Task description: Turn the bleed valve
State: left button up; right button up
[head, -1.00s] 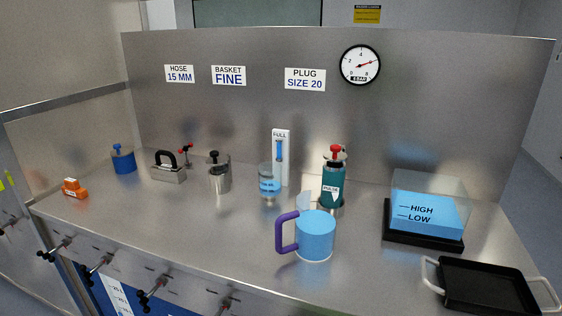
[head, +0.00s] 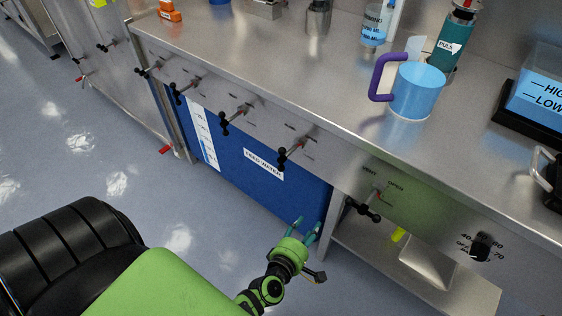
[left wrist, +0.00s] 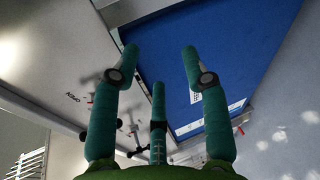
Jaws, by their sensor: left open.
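Several black-handled valves stick out of the counter's front panel in the head view. One valve (head: 365,207) is on the right panel section, beside a small label reading OPEN and a red mark. Others are farther left, including one valve (head: 290,153) above the blue panel. I cannot read which is the bleed valve. My left gripper (head: 308,229) is open and empty, left of and slightly below the valve by the OPEN label. In the left wrist view, its spread fingers (left wrist: 159,62) face the blue panel; a dark valve handle (left wrist: 134,130) shows beyond the fingers.
The blue feed water panel (head: 250,165) stands below the counter. A lower shelf (head: 460,285) and a black dial (head: 481,246) are to the right. A blue mug (head: 417,88) with a purple handle stands on the counter. The floor (head: 90,140) at left is open.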

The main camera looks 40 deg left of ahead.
pick_arm(q)
jog(key=w+a+r+n+t+y+b, duration=0.25)
jog(key=a+r+n+y, duration=0.3)
jog(key=r+n, duration=0.45)
jog(key=n+g+y+b, duration=0.1)
jog(key=n+y+b, duration=0.1)
jog(key=n, duration=0.8)
send_near(280, 157)
jog(key=x, duration=0.5)
jog(key=p+x, duration=0.1)
jog(key=x, duration=0.4)
jog(key=shift+w+a+f, duration=0.1)
jog(key=shift+w+a, duration=0.1)
jog(key=shift+w, duration=0.1)
pick_arm(e)
jog(key=w+f+t, duration=0.1)
jog(key=w+f, duration=0.2)
jog(key=w, duration=0.2)
jog(key=shift+w+a+t, duration=0.15)
jog(key=shift+w+t, duration=0.15)
jog(key=shift+w, duration=0.1)
